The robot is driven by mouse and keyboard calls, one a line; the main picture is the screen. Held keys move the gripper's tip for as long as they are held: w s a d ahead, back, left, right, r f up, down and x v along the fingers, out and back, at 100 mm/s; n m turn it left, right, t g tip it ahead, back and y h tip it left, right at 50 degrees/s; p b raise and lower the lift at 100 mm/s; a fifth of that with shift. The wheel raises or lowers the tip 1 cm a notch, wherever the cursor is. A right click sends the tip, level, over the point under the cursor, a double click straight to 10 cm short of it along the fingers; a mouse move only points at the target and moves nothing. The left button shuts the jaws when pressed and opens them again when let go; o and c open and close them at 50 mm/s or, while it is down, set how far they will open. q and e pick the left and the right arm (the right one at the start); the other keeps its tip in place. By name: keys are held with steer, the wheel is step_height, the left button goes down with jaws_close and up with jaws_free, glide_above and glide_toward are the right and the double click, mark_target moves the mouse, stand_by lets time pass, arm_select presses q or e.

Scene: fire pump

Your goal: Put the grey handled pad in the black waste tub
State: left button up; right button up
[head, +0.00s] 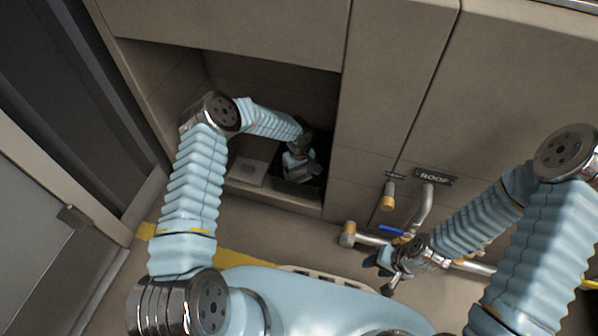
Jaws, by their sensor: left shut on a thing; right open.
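The black waste tub (313,188) stands inside the low cabinet recess, at its right end. My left arm reaches into the recess. My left gripper (298,157) is over the tub and shut on a small grey thing (300,172), which looks like the handled pad. The pad is at the tub's opening; I cannot tell whether it touches the bottom. The gripper and wrist hide part of it and part of the tub. My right gripper (384,268) is open and empty, low near the pipes.
A flat light-grey block (248,172) sits in the recess left of the tub. Right of the recess are a cabinet front, a "ROOF" label (434,177) and pipes with a blue-handled valve (392,231). A yellow strip (250,261) crosses the floor.

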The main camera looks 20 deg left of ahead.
arm_select(q)
steer(key=shift+f+b, duration=0.55)
steer(key=o, duration=0.8)
steer(key=shift+o, duration=0.2)
steer(key=shift+r+p, duration=0.25)
steer(key=shift+p, duration=0.1)
step_height(320, 180, up, 13)
steer(key=p, duration=0.2)
steer(key=shift+f, duration=0.15)
